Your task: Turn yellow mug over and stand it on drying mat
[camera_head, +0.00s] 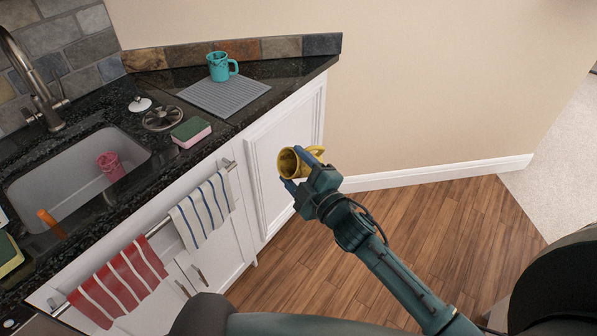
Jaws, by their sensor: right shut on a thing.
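The yellow mug (289,163) is held by my right gripper (303,166), in the air in front of the white cabinet door, off the counter. The mug is tilted on its side, with its open mouth facing left and its handle at the right. The right gripper is shut on the mug, its blue fingertips on either side of it. The grey ribbed drying mat (235,98) lies on the dark counter, up and left of the gripper. A teal mug (221,67) stands on the mat's back part. My left gripper does not show.
A sink (50,190) at the left holds a pink cup (110,165). A green and pink sponge (190,132), a metal strainer (163,117) and a white stopper (139,104) lie left of the mat. Striped towels (205,210) hang on the front rail. The mat's front part is bare.

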